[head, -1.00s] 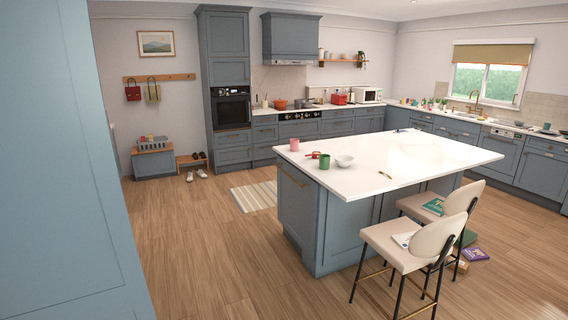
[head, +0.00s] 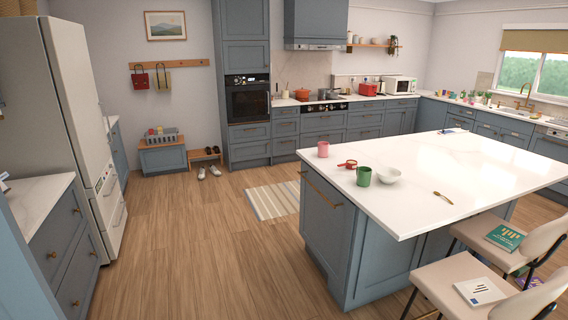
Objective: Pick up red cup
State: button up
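A pinkish-red cup (head: 323,149) stands upright near the far left corner of the white-topped island (head: 440,215). A green cup (head: 363,176) stands nearer to me, to its right. Between them lies a small, flat red item (head: 348,164) with what looks like a handle; its exact kind is too small to tell. A white bowl (head: 389,176) sits right of the green cup. My gripper is not in the head view.
Two cream chairs (head: 480,282) with books on their seats stand along the island's near right side. The wooden floor (head: 220,250) left of the island is open, with a striped rug (head: 272,200) beyond. A white fridge (head: 70,120) and a counter (head: 38,205) stand left.

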aim_at(347, 165)
jog(key=i, duration=2.25)
jog(key=i+z, duration=0.15)
jog(key=i, duration=0.45)
jog(key=i+j+z, duration=0.15)
jog(key=i, duration=0.45)
jog(key=i+j+z, duration=0.15)
jog(key=i, duration=0.45)
jog(key=j, duration=0.1)
